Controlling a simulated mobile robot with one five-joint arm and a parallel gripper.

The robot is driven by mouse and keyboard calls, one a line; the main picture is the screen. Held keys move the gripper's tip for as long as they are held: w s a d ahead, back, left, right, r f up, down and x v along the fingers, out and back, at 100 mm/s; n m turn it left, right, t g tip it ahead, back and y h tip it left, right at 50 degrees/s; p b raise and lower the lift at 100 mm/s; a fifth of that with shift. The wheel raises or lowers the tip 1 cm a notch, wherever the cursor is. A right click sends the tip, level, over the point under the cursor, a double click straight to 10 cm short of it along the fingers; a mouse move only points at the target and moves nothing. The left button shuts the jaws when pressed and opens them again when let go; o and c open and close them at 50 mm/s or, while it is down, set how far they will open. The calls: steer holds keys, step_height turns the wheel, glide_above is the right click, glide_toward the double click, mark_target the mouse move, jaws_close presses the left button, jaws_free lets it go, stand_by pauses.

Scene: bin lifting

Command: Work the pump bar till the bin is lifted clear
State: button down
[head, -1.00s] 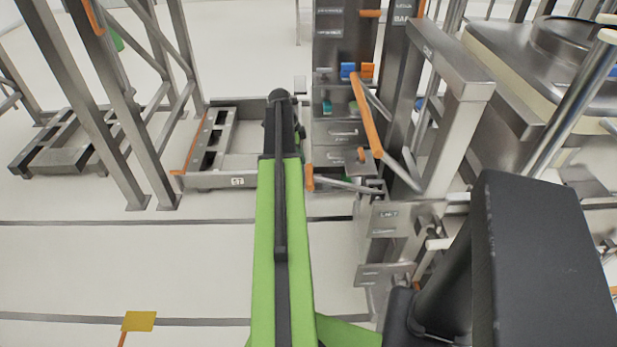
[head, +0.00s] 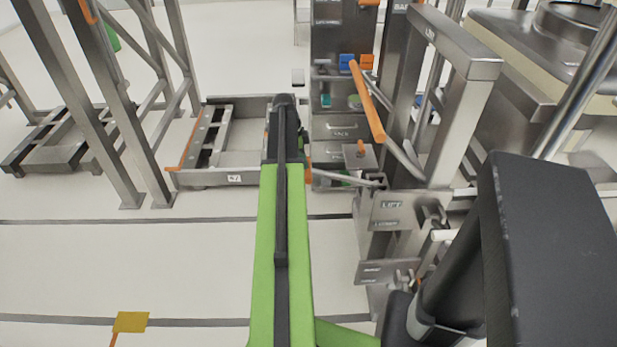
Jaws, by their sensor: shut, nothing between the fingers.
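A steel bar with an orange grip (head: 367,100) slants across the front of the steel lift frame, right of centre; it looks like the pump bar. A second orange-ended rod (head: 335,178) lies lower, close to the right of my wrist. My gripper (head: 285,101) is at the far end of my green arm, left of the slanting bar and apart from it in the picture. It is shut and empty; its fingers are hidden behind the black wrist. A large steel vessel (head: 548,48) stands at right, perhaps the bin; I cannot tell whether it is raised.
A panel marked LIFT (head: 391,204) stands below the bars. A low steel tray frame (head: 215,180) lies behind my arm to the left. Steel posts (head: 125,130) rise at left. My black body part covers the lower right.

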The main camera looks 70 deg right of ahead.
mark_target(306, 171)
steer(key=shift+s+d+f, duration=0.1)
steer(key=shift+s+f, duration=0.05)
steer(key=shift+s, duration=0.2)
steer(key=b+x, duration=0.2)
steer(key=w+b+x, duration=0.1)
steer(key=b+x, duration=0.1)
steer(key=shift+s+f+b, duration=0.1)
steer(key=shift+f+b, duration=0.2)
steer(key=shift+f, duration=0.1)
steer(key=shift+r, duration=0.15)
steer(key=shift+a, duration=0.2)
